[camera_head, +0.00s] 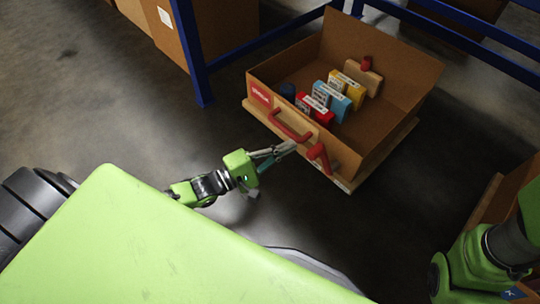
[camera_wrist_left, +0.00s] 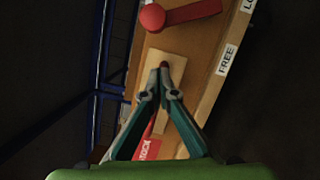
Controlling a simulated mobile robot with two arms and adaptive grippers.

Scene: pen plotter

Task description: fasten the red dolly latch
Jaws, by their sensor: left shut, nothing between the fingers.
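My left gripper (camera_head: 291,147) is shut and empty, just left of the latch and below the handle. In the left wrist view its fingertips (camera_wrist_left: 163,72) are apart from the latch and partly hide the handle. My right gripper is out of view.
The open box (camera_head: 400,110) holds several coloured packages (camera_head: 331,97). Blue rack posts (camera_head: 196,60) and cardboard boxes (camera_head: 222,25) stand behind at the left. Another carton (camera_head: 488,205) is at the right edge. Bare floor (camera_head: 390,225) lies in front.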

